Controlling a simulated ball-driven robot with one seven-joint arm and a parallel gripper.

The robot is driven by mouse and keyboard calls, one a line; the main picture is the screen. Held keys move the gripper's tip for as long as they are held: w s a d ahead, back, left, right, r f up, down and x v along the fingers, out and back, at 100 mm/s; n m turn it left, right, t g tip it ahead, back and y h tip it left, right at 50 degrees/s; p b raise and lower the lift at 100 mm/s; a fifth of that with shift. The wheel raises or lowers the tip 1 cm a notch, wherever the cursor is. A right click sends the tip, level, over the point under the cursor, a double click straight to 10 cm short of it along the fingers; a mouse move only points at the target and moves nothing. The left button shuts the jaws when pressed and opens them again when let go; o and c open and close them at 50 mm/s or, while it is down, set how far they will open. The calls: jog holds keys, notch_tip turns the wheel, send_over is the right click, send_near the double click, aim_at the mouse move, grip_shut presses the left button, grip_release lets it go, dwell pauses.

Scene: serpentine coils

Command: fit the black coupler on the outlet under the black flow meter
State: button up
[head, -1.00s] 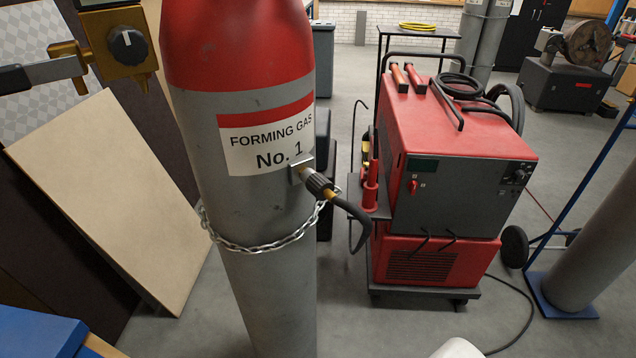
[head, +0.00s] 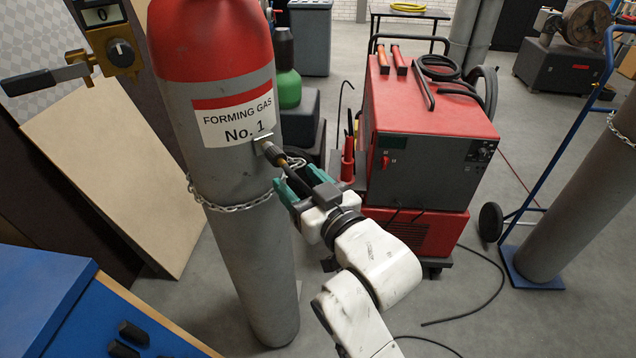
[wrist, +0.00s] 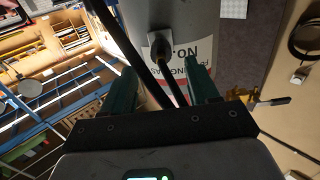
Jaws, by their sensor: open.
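The black coupler (head: 273,153) sits on a small metal holder on the side of the grey and red cylinder, with its dark hose running down from it. My gripper (head: 283,186) has green fingers and is open just below and right of the coupler. In the wrist view the coupler (wrist: 158,46) shows ahead between the fingertips (wrist: 160,78), and the hose passes between the fingers. I see no contact with the coupler.
The cylinder (head: 240,235) is ringed by a chain (head: 235,204). A brass fitting with a black knob (head: 122,52) is at the upper left. A red welding machine (head: 425,145) stands right of my arm. A blue cabinet (head: 45,300) is at the lower left.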

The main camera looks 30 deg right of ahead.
aim_at(280, 161)
jog(key=shift+w+a+r, duration=0.1)
jog(key=shift+w+r, duration=0.15)
jog(key=w, duration=0.2)
jog(key=w+b, duration=0.1)
jog(key=w, duration=0.2)
jog(key=w+b, duration=0.1)
jog(key=w, duration=0.2)
jog(key=shift+w+a, duration=0.2)
jog(key=shift+a, duration=0.05)
jog(key=shift+c, duration=0.4)
dwell(0.4)
grip_shut()
dwell(0.3)
